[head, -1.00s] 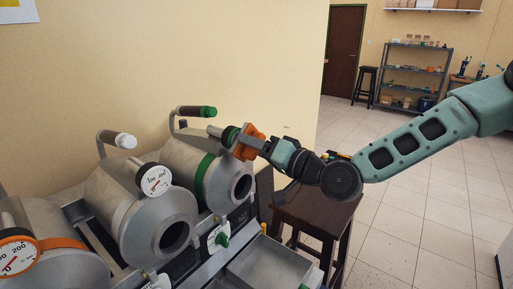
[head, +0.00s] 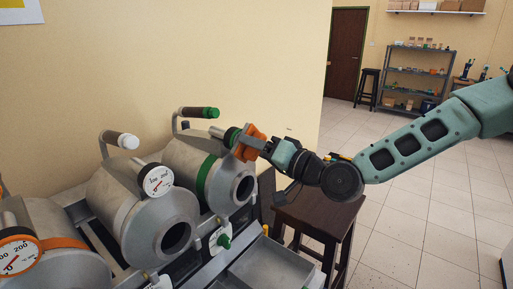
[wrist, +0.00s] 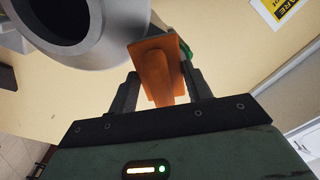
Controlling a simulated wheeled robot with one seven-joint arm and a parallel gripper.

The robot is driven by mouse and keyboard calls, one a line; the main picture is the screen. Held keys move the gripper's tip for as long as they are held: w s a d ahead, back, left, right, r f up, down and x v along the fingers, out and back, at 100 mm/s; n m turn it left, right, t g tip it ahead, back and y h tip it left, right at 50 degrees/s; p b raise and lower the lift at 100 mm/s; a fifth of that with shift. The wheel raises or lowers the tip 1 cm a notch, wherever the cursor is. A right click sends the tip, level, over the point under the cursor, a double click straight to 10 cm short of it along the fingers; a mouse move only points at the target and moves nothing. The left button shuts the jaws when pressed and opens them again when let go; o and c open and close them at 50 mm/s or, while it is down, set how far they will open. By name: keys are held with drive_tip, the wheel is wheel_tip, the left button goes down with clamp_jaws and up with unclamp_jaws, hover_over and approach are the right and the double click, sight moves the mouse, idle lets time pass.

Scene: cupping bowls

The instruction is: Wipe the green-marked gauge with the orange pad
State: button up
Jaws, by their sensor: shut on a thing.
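My gripper (head: 262,148) is shut on the orange pad (head: 250,143), which also shows between the fingers in the wrist view (wrist: 160,70). The pad is upright, right in front of the green-marked gauge (head: 232,137), on the stem above the drum with a green band (head: 203,178). The pad hides the gauge's face; only its green rim and stem show. A bit of green rim shows behind the pad in the wrist view (wrist: 187,48). The pad looks against the gauge, but I cannot tell whether they touch.
A white-rimmed gauge (head: 158,181) and an orange-rimmed gauge (head: 17,256) stand on the neighbouring drums to the left. Handles rise behind the drums. A metal tray (head: 270,270) lies in front.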

drive_tip(key=shift+s+a, duration=0.1)
drive_tip(key=shift+s+a+r, duration=0.55)
drive_tip(key=shift+s, duration=0.25)
drive_tip(key=shift+w, duration=0.1)
drive_tip(key=shift+w+d+f, duration=0.55)
drive_tip(key=shift+w+d, duration=0.15)
drive_tip(key=shift+w, duration=0.15)
drive_tip(key=shift+s+a, duration=0.1)
drive_tip(key=shift+s+a+r, duration=0.55)
drive_tip(key=shift+s+a, duration=0.05)
drive_tip(key=shift+s, duration=0.25)
